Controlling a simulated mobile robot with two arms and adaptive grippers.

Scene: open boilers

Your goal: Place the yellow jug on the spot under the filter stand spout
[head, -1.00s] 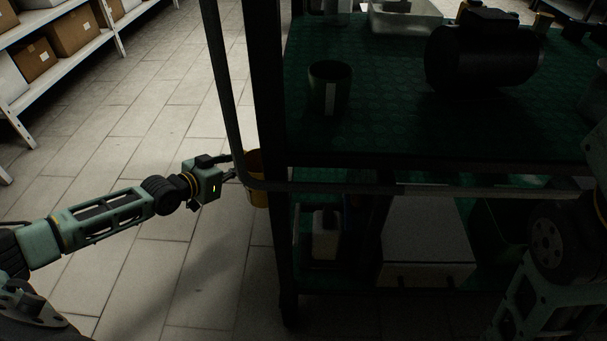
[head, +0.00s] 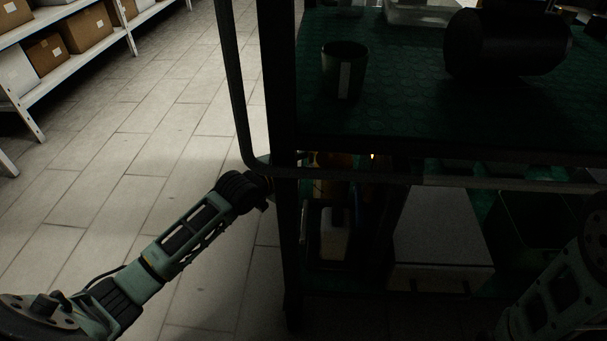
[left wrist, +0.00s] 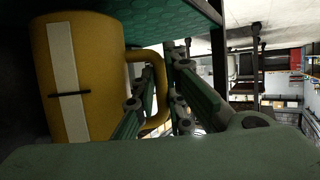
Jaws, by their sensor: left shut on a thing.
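The yellow jug (left wrist: 80,80), with a pale vertical strip and a dark mark on its side, fills the left of the left wrist view. My left gripper (left wrist: 157,84) is shut on its handle (left wrist: 160,108). In the head view my left arm reaches behind the rack's front post, so the gripper is hidden there. A dim yellow-orange patch of the jug (head: 342,161) shows under the upper shelf. I cannot make out the filter stand, its spout or the spot under it. My right gripper is out of view; only part of that arm shows at the lower right.
The rack's dark post (head: 287,200) and bent rail (head: 237,100) stand close to my left arm. A dark cup (head: 345,72) and black cylinder (head: 505,45) are on the green upper shelf (head: 400,115). Below are a pale container (head: 334,236) and white box (head: 442,240). Floor at left is clear.

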